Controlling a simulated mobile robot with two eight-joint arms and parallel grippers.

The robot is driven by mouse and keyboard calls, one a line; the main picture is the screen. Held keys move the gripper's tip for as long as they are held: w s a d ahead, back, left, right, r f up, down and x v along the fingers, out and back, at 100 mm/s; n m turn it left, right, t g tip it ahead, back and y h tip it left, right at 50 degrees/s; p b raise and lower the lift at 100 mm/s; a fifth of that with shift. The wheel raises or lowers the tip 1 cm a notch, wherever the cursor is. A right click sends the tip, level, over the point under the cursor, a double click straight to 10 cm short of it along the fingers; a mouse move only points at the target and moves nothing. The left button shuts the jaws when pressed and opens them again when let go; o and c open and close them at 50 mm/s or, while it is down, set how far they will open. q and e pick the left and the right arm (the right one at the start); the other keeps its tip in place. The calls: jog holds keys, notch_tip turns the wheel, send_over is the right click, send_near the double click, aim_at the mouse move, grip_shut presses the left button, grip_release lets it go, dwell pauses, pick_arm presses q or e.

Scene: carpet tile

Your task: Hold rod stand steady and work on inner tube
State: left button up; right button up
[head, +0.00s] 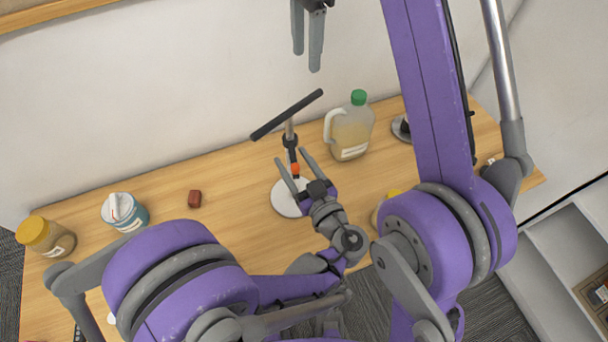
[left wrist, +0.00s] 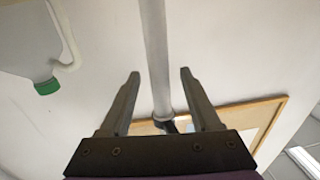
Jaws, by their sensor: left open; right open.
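The rod stand has a round white base (head: 285,201) on the wooden table and an upright grey rod (head: 289,128) with dark fittings. A dark bar (head: 286,115) lies slanted across its top; I cannot tell whether this is the inner tube seen edge-on. My left gripper (head: 291,157) is open at the rod's lower part, near a small orange piece (head: 295,170). In the left wrist view the rod (left wrist: 154,60) shows between the open fingers (left wrist: 158,75), with no clear contact. My right gripper (head: 307,60) is open and empty, high above the stand near the wall.
A jug with a green cap (head: 351,128) stands right of the stand. A white shelf unit (head: 570,245) is at right. My right arm hides part of the table.

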pick_arm(q)
jog(key=shift+x, duration=2.15)
grip_shut()
